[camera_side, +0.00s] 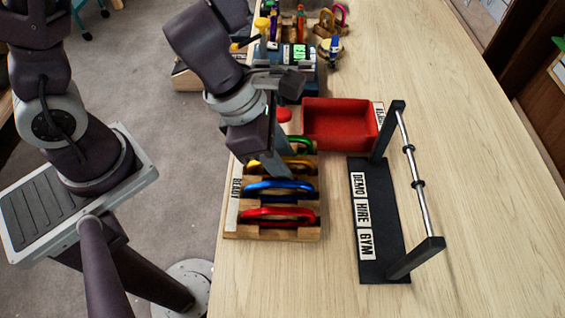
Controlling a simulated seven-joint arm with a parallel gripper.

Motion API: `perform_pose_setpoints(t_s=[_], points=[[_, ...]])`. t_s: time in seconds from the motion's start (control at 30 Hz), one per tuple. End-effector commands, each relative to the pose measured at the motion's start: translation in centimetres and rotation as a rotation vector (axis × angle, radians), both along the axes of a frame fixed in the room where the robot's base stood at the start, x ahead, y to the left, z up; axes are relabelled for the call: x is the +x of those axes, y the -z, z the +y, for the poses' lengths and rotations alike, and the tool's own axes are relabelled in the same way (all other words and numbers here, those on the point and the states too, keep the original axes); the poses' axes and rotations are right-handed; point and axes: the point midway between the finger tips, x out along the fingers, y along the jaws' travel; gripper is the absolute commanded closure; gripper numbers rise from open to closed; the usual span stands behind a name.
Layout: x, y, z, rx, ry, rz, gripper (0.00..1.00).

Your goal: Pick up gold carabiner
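The gold carabiner (298,164) sits in a slot of the wooden rack (232,216), between a blue carabiner (280,187) and a green one (302,145).
A red carabiner (280,214) is in the rack's front slot. A red bin (338,124) stands behind it, and a black stand with a metal bar (417,187) is to the right. More gear (298,52) is at the back. The table's right side is clear.

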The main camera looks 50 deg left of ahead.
Motion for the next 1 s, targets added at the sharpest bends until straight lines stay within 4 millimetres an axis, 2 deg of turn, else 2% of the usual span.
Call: perform_pose_setpoints(t_s=[0.2,0.27,0.4,1.0], points=[[0.04,0.06,0.0,0.001,0.0,-0.001,0.64],[0.04,0.06,0.0,0.001,0.0,-0.001,0.73],[0.03,0.06,0.0,0.0,0.0,0.0,1.0],[0.03,0.05,0.0,0.0,0.0,0.0,1.0]])
